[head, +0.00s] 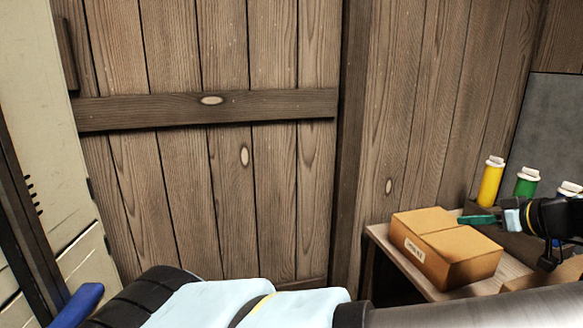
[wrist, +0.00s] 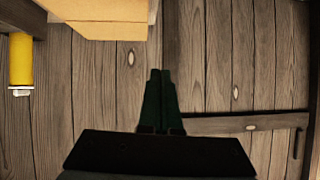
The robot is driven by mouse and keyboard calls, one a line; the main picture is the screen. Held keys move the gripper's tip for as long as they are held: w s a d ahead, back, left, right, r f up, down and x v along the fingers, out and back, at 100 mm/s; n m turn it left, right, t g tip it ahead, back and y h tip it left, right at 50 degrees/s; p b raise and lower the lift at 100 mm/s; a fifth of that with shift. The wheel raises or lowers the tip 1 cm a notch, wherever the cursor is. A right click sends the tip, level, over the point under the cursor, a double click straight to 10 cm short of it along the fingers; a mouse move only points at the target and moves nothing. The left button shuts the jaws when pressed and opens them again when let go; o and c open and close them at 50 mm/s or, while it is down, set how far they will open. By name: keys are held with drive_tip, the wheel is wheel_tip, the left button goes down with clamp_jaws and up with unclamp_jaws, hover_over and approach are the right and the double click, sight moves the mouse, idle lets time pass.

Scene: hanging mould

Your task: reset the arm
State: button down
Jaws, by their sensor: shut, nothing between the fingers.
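My gripper (head: 465,219) shows at the right of the head view, with its green fingertips in front of or over a cardboard box (head: 448,245); I cannot tell whether they touch it. In the wrist view my gripper (wrist: 160,75) has its two dark green fingers together, with nothing between them. The wooden wall lies beyond the fingers there. The box (wrist: 105,28) also shows at the top of the wrist view, apart from the fingertips. My arm crosses the bottom of the head view.
A small wooden table (head: 395,262) carries the box. Yellow (head: 490,184) and green (head: 525,186) bottles and a blue one (head: 568,190) stand behind. A plank door (head: 205,180) fills the middle, and a pale cabinet (head: 50,150) stands left. The yellow bottle shows in the wrist view (wrist: 21,60).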

drive_tip(key=w+a+f+g+y+b, duration=0.1)
drive_tip(key=w+a+f+g, duration=0.1)
drive_tip(key=w+a+f, duration=0.3)
drive_tip(key=w+a+g+b, duration=0.1)
drive_tip(key=w+a+g, duration=0.1)
drive_tip(key=a, duration=0.5)
drive_tip(key=w+a+f+g+y+b, duration=0.1)
drive_tip(key=w+a+f, duration=0.25)
drive_tip(key=a, duration=0.25)
drive_tip(key=s+a+f+g+h+b, duration=0.1)
drive_tip(key=a+f+g+h+b, duration=0.15)
drive_tip(key=a, duration=0.75)
drive_tip(key=s+a+f+g+h+b, duration=0.1)
drive_tip(key=a+f+g, duration=0.15)
drive_tip(key=a, duration=0.75)
drive_tip(key=s+a+r+m+h+b, duration=0.2)
drive_tip(key=s+a+m+b, duration=0.1)
drive_tip(key=s+a, duration=0.75)
wheel_tip(320, 180, up, 21)
drive_tip(key=w+a+p, duration=0.1)
drive_tip(key=p, duration=1.9)
drive_tip(key=shift+w+f+m+p, duration=0.15)
drive_tip(key=shift+w+m+p, duration=0.15)
drive_tip(key=shift+p, duration=0.1)
drive_tip(key=shift+a, duration=0.1)
